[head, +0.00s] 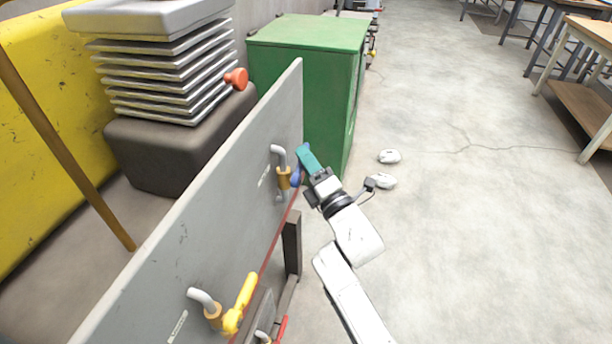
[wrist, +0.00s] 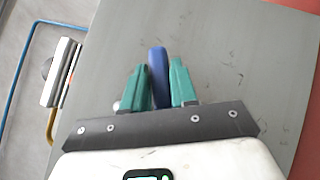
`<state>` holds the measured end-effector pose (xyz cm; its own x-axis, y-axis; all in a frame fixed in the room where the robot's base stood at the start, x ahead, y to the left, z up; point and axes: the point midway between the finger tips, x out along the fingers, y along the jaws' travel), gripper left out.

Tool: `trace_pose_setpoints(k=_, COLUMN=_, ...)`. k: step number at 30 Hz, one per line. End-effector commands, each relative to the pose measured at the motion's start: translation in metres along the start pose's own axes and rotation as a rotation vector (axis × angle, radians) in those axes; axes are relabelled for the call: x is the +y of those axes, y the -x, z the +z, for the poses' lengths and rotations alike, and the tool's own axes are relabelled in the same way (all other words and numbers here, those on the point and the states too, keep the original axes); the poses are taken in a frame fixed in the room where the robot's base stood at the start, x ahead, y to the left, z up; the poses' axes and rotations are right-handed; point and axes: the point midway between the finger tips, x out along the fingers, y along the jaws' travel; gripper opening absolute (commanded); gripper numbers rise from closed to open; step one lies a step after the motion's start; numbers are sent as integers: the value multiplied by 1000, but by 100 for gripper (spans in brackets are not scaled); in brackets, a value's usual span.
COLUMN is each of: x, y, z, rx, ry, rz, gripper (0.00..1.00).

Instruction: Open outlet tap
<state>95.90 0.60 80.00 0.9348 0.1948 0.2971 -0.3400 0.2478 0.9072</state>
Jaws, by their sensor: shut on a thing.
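A tap with a blue handle (head: 296,177) and a brass body (head: 283,178) sits on the far part of the grey panel (head: 215,190), below a bent grey pipe. My gripper (head: 307,160) has its teal fingers at this blue handle. In the wrist view, the blue handle (wrist: 158,75) stands upright between the two fingers of my gripper (wrist: 160,82), which is shut on it. The tap's body is hidden in the wrist view. A second tap with a yellow handle (head: 240,303) is on the near part of the panel. The panel's labels are too small to read.
A green cabinet (head: 310,60) stands just beyond the panel. A red handle (head: 282,328) shows low at the near end. Grey stacked plates (head: 165,65) and a yellow machine (head: 55,130) lie behind the panel. The floor (head: 470,230) to the right is mostly clear.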

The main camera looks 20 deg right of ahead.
Motion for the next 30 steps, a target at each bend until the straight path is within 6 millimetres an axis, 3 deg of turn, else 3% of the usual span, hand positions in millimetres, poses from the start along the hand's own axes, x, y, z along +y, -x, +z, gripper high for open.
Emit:
trace_pose_setpoints(k=1, x=-9, y=4, z=-4, rx=0, ry=24, rz=26, gripper=0)
trace_pose_setpoints(k=16, x=9, y=4, z=-4, rx=0, ry=215, rz=213, gripper=0)
trace_pose_setpoints(k=30, x=15, y=3, z=-3, rx=2, ry=254, rz=252, gripper=0)
